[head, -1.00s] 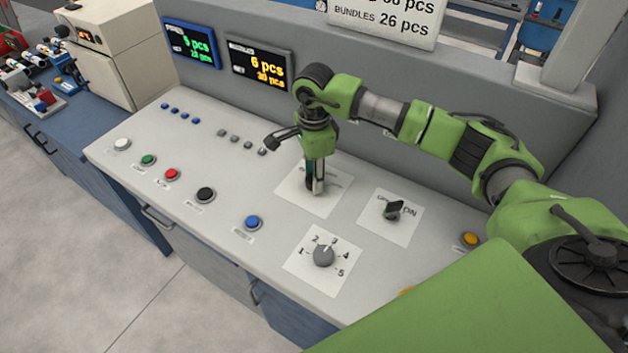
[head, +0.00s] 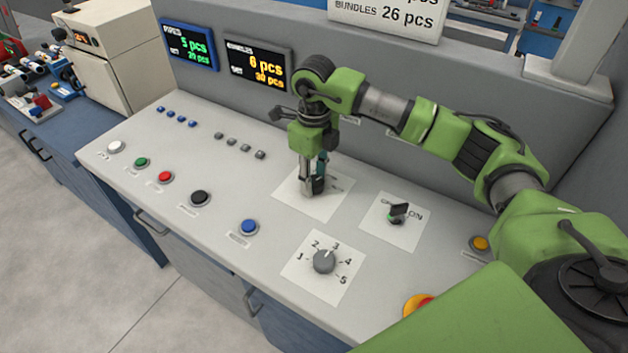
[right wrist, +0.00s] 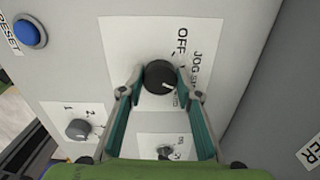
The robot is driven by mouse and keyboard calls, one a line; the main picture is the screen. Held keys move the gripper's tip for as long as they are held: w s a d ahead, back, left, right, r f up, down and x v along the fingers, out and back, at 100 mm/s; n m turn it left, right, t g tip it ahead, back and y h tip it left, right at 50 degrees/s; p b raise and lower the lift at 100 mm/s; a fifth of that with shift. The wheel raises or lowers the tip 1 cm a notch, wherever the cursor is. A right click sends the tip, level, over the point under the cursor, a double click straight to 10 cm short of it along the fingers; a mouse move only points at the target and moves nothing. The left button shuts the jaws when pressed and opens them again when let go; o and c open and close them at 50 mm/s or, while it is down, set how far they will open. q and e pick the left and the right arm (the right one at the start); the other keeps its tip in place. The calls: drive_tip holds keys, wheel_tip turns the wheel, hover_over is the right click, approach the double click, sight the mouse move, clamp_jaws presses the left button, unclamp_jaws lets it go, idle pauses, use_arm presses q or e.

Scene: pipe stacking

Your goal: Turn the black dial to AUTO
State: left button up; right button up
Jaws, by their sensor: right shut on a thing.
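The black dial (right wrist: 160,77) sits on a white label plate (right wrist: 120,40) on the grey console; the plate also shows in the head view (head: 335,205). My right gripper (head: 312,188) points down over this plate and is shut on the dial. In the right wrist view its fingertips (right wrist: 160,80) lie on either side of the dial. The dial's white mark points to the picture's lower right, towards a label partly hidden by a finger. OFF and JOG can be read on the plate. My left gripper is not in view.
A grey numbered knob (head: 324,261) and a black switch (head: 398,213) sit near the dial. Several push buttons, including a blue one (head: 249,227), lie to the left. A grey panel with two displays (head: 257,66) rises behind the console.

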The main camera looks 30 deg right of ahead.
sight(314, 180)
drive_tip(key=m, duration=0.3)
drive_tip(key=shift+m+b, duration=0.3)
drive_tip(key=shift+b, duration=0.1)
drive_tip(key=shift+m, duration=1.7)
drive_tip(key=o, duration=1.1)
wheel_tip(314, 180, up, 12)
drive_tip(key=shift+b, duration=0.3)
